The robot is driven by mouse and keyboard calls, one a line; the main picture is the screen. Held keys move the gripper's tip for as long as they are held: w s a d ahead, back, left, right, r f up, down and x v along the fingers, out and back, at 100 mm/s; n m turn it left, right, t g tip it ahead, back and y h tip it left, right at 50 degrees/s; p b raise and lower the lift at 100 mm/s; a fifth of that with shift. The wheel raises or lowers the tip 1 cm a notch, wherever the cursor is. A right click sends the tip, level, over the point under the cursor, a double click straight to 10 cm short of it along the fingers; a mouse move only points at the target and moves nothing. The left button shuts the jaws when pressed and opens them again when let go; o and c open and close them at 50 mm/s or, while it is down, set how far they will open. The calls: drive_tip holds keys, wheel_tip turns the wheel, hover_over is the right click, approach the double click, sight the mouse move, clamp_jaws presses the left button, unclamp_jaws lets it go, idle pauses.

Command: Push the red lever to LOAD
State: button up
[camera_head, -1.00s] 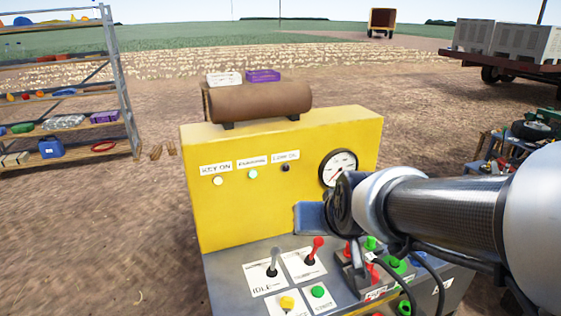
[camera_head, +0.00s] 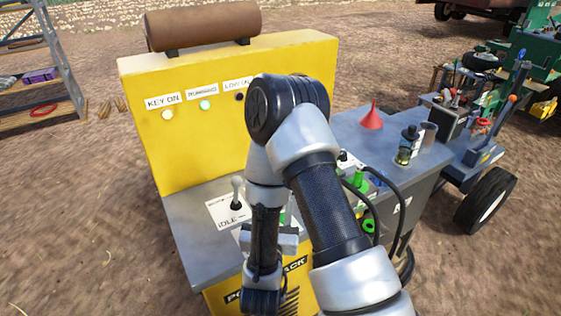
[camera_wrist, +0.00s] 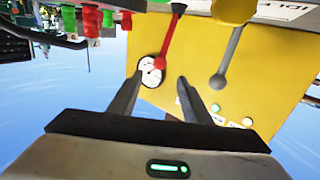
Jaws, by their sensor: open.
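The red lever (camera_wrist: 166,45) shows in the wrist view, which is upside down. Its round red tip lies in the picture between and just beyond the two fingertips of my gripper (camera_wrist: 158,80). The gripper is open with nothing between its fingers that I can see clearly; contact with the lever cannot be told. In the head view my arm hides the red lever, and its LOAD marking is not readable. The panel (camera_head: 190,217) with the levers juts out below the yellow cabinet face (camera_head: 205,142).
A grey lever (camera_head: 237,190) marked IDLE stands left of my arm; it also shows in the wrist view (camera_wrist: 227,58), right of the red lever. A yellow knob (camera_wrist: 235,10) is close by. A red funnel (camera_head: 372,118) and a bottle (camera_head: 408,146) stand on the right-hand surface.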

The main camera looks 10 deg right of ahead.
drive_tip(key=b+x, duration=0.1)
drive_tip(key=b, duration=0.4)
drive_tip(key=b+x, duration=0.1)
drive_tip(key=b, duration=0.5)
drive_tip(key=shift+w+d+f, duration=0.15)
drive_tip(key=shift+w+f, duration=0.15)
drive_tip(key=shift+w, duration=0.1)
drive_tip(key=b+x, duration=0.4)
drive_tip(key=x, duration=1)
drive_tip(key=shift+w+r, duration=0.25)
drive_tip(key=shift+r, duration=0.1)
drive_tip(key=shift+d, duration=0.15)
clamp_jaws()
